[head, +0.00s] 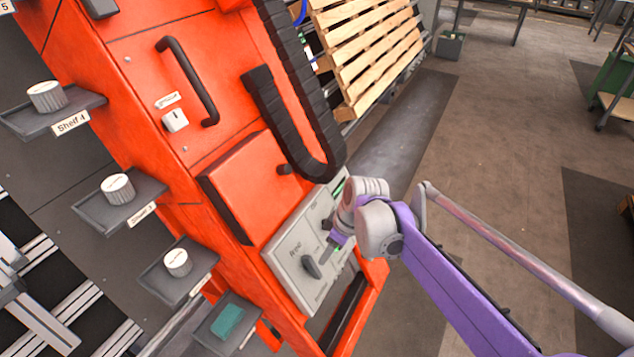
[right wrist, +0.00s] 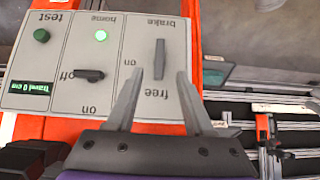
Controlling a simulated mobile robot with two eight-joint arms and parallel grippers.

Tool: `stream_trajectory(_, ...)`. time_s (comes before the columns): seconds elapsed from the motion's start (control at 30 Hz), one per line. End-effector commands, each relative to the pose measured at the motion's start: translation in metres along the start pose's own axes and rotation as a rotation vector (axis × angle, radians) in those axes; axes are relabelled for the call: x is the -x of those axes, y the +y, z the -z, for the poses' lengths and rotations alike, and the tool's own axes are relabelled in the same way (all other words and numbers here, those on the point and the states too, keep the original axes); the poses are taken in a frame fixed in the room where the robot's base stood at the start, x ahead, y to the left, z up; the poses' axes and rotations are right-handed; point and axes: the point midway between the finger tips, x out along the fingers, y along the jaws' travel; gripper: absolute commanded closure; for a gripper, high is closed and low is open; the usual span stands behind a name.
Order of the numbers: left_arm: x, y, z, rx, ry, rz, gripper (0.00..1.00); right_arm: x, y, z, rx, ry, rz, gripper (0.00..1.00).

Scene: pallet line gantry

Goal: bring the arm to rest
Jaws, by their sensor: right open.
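My right gripper (head: 332,235) is at the grey control panel (head: 295,250) on the orange machine. In the right wrist view my right gripper (right wrist: 159,78) is open, its two fingers apart on either side of the brake lever's (right wrist: 159,60) near end. I cannot tell whether they touch it. The lever lies along the picture's upright, in line with the word "free". The panel (right wrist: 60,40) appears upside down there, with a dark off/on knob (right wrist: 88,75), a lit green home lamp (right wrist: 101,36), a dark green test button (right wrist: 41,36) and a "Travel 0 cm" display (right wrist: 27,88). My left gripper is not seen.
The orange machine (head: 140,60) has a black handle (head: 190,80) and a black cable chain (head: 300,110). Small shelves (head: 165,280) on its left hold white-topped cylinders (head: 117,188) and a green block (head: 227,321). A wooden pallet (head: 370,50) leans behind.

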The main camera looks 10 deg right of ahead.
Motion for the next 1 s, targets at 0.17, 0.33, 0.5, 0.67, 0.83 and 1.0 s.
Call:
stream_trajectory(0.17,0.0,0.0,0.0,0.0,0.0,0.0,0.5,0.003,-0.003,-0.004,-0.016,-0.001,-0.007,0.47)
stream_trajectory(0.33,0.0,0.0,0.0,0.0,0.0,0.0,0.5,0.022,-0.025,-0.037,-0.154,-0.002,-0.062,0.47)
stream_trajectory(0.5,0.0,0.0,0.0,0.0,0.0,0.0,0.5,0.04,-0.066,-0.095,-0.388,0.013,-0.155,0.47)
stream_trajectory(0.67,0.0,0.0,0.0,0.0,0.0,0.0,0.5,0.042,-0.1,-0.146,-0.584,0.043,-0.233,0.47)
stream_trajectory(0.83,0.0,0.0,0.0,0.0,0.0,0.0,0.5,0.035,-0.127,-0.185,-0.736,0.079,-0.291,0.47)
stream_trajectory(1.0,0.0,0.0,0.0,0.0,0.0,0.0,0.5,0.024,-0.149,-0.22,-0.863,0.116,-0.337,0.47)
